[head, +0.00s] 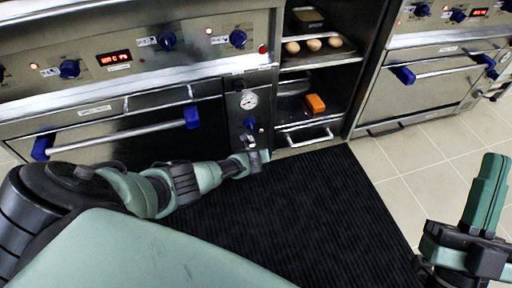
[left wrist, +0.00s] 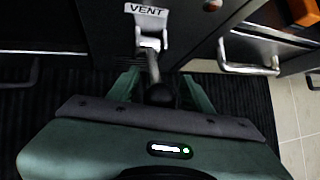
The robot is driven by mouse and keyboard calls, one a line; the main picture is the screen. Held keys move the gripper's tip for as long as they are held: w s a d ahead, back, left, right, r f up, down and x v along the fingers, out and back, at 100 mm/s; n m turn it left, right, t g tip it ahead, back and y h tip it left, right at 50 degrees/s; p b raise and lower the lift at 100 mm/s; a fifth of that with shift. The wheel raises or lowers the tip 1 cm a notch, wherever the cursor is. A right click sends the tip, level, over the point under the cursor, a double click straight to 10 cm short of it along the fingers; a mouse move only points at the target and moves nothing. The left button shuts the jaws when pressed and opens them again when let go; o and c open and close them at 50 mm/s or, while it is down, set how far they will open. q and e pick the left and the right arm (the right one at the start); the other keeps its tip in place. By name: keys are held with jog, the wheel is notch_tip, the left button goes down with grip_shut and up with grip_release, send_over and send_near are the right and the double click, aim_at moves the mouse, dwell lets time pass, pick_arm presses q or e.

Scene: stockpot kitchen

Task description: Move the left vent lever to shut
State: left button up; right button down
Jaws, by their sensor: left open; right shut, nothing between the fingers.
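The left vent lever shows in the left wrist view as a metal stem with a dark ball knob (left wrist: 158,95), below a white VENT label (left wrist: 146,10) and bracket. My left gripper (left wrist: 159,88) is open there, one green finger on each side of the knob; I cannot tell whether either touches it. In the head view my left gripper (head: 256,158) is at the oven's lower right panel, below the gauge, and largely hides the lever. My right gripper (head: 493,162) is shut and empty at the right edge, over the tiled floor.
A wide oven door with a bar handle (head: 120,132) is left of the panel. Open shelves hold an orange block (head: 315,103) and a tray of brown rolls (head: 313,45). A second oven (head: 435,80) stands at right. A black mat (head: 300,215) covers the floor.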

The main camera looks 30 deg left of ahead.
pick_arm(q)
jog(key=shift+p+v, duration=0.75)
jog(key=shift+v, duration=0.1)
jog(key=shift+p+v, duration=0.85)
jog(key=shift+v, duration=0.1)
pick_arm(e)
jog(key=w+f+g+h, duration=0.35)
jog(key=f+g, duration=0.45)
jog(key=f, duration=0.4)
pick_arm(q)
jog(key=shift+p+v, duration=0.6)
jog(key=shift+v, duration=0.25)
jog(key=shift+p+v, duration=0.85)
jog(key=shift+v, duration=0.4)
pick_arm(e)
jog(key=s+d+f+g+h, duration=0.1)
jog(key=s+d+f+g, duration=0.1)
jog(key=f, duration=0.4)
jog(key=s+d+f+g, duration=0.2)
jog(key=s+f+g, duration=0.2)
jog(key=f+g, duration=0.2)
jog(key=shift+s+d+f+m+g+h, duration=0.2)
jog(key=shift+s+f+m+g+h, duration=0.15)
jog(key=shift+f, duration=0.45)
pick_arm(q)
jog(key=shift+d, duration=0.1)
